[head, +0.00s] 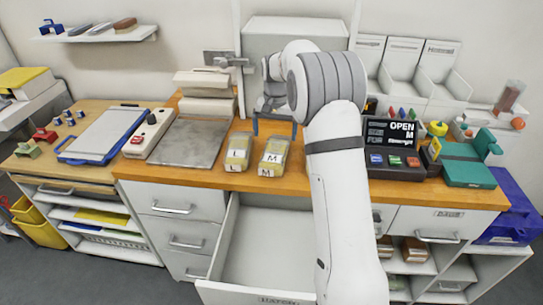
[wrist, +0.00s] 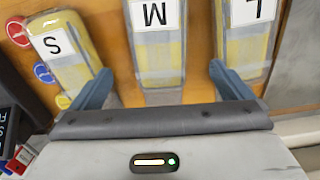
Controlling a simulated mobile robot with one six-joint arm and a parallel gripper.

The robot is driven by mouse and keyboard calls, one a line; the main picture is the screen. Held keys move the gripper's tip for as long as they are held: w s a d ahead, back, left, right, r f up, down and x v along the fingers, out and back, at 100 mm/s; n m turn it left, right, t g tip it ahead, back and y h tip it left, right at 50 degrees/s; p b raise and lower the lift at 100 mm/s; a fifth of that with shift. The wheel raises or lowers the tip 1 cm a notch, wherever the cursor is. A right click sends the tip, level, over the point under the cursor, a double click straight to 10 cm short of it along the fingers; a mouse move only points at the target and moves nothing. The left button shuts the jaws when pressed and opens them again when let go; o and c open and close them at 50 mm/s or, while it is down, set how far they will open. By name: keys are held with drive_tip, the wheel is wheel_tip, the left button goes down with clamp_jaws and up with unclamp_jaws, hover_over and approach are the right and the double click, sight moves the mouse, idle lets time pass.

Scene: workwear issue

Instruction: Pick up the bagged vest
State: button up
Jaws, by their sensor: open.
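Several yellow vests in clear bags with white size labels lie on the wooden counter. In the head view, the bagged vest marked L (head: 238,153) is on the left and the one marked M (head: 271,158) is to its right. In the wrist view, the S vest (wrist: 63,60) is at left, the M vest (wrist: 158,55) in the middle and the L vest (wrist: 243,45) at right. My gripper (head: 276,126) is open and empty, just behind and above the vests. Its blue fingers (wrist: 162,88) show on either side of the M vest's near end. My arm hides the S vest in the head view.
An open, empty-looking drawer (head: 262,262) juts out below the vests. A metal plate (head: 190,143) lies left of them.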

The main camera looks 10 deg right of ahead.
sight(275, 149)
drive_tip(key=shift+w+f, duration=0.25)
drive_tip(key=shift+f, duration=0.5)
drive_tip(key=f, duration=0.2)
drive_tip(key=f+p, duration=0.1)
drive_tip(key=f, duration=0.4)
drive_tip(key=shift+s, duration=0.3)
drive_tip(key=shift+c, duration=0.2)
drive_tip(key=c, duration=1.1)
drive_tip(key=shift+r, duration=0.1)
